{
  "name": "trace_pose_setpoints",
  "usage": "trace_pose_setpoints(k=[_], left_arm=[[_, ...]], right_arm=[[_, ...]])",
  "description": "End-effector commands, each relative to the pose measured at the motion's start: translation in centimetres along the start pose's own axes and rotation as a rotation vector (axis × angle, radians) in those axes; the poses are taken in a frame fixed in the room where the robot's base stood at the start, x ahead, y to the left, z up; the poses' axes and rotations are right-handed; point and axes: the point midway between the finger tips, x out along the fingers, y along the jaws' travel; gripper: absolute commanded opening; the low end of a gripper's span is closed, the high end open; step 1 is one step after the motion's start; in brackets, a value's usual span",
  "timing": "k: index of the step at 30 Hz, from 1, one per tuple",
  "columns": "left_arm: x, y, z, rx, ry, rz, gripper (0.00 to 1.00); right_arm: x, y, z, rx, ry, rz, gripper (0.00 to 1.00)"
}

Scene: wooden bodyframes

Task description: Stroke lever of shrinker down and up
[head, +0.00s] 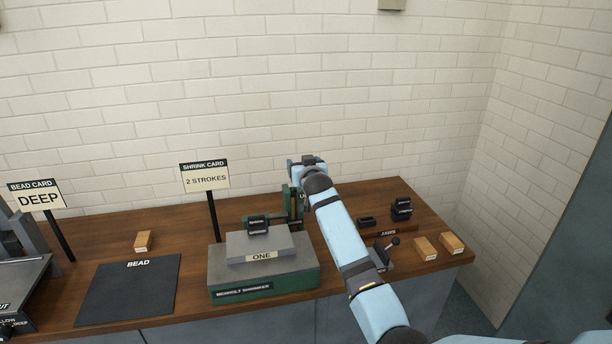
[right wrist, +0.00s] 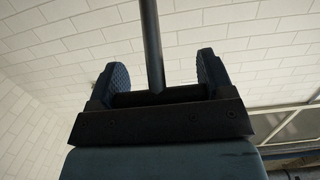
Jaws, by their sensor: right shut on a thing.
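The shrinker (head: 300,283) stands on the bench, with a green base, a grey block labelled ONE (head: 261,255) and a green upright at its right rear. My right gripper (head: 304,162) is at the top of the upright and hides most of the lever in the head view. In the right wrist view, the lever (right wrist: 152,45) is a dark rod meeting a crossbar between the fingers, and the gripper is shut on it. My left gripper is not in view.
A shrink card (head: 205,178) reading 2 STROKES stands behind the shrinker. A black BEAD mat (head: 130,295) lies left of it. Right of my arm are black jaw pieces (head: 401,208), a small ball-knob lever (head: 393,242) and wooden blocks (head: 426,247). A brick wall closes the back.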

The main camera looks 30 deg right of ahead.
Motion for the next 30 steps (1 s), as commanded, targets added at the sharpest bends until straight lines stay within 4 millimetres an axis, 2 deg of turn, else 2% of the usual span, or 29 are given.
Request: trace_pose_setpoints(k=[15,16,19,26,30], left_arm=[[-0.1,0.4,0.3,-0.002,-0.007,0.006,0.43],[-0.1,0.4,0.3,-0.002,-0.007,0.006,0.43],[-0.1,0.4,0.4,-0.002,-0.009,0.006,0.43],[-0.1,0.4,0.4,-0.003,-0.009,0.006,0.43],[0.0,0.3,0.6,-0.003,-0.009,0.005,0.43]], right_arm=[[0.5,0.1,-0.2,-0.001,-0.002,0.001,0.32],[0.4,0.1,-0.2,-0.001,-0.002,0.001,0.77],[0.4,0.1,-0.2,-0.001,-0.003,0.001,1.00],[0.4,0.0,-0.2,0.000,-0.003,0.000,1.00],[-0.6,0.0,-0.1,0.000,-0.002,0.000,1.00]])
